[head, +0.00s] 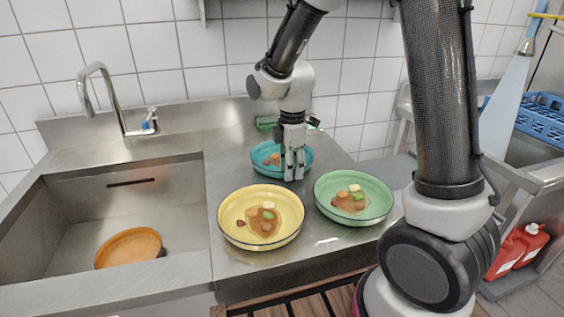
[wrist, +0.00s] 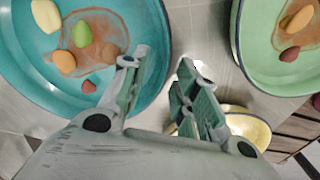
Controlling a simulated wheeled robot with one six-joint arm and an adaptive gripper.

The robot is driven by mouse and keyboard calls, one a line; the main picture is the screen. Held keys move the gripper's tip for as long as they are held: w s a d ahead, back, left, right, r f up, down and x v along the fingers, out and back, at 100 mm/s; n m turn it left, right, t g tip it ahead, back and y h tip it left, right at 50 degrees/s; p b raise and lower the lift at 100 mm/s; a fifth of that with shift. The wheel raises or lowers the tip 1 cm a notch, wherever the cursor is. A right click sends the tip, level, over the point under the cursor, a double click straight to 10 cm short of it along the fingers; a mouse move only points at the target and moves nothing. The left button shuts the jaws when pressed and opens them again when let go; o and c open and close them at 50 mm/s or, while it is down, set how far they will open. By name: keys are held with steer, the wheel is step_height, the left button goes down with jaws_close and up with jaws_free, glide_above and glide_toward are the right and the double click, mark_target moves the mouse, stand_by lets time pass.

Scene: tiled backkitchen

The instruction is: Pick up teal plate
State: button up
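The teal plate (head: 262,150) lies on the steel counter at the back, behind the yellow and green plates. It holds a brown stain and several food pieces. My gripper (head: 294,172) points down at the plate's right front rim. In the wrist view the teal plate (wrist: 40,88) fills the upper left, and my gripper (wrist: 160,85) shows its two fingers apart with counter visible between them. The left finger overlaps the plate's rim in that view. Whether it touches the rim cannot be told. In the head view the gripper hides part of the plate.
A yellow plate (head: 230,222) and a green plate (head: 376,205) with food stand close in front. An orange dish (head: 128,249) lies in the sink (head: 70,245) at left. A tap (head: 101,85) stands behind the sink. A green object (head: 266,123) lies behind the teal plate.

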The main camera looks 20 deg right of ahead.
jaws_close()
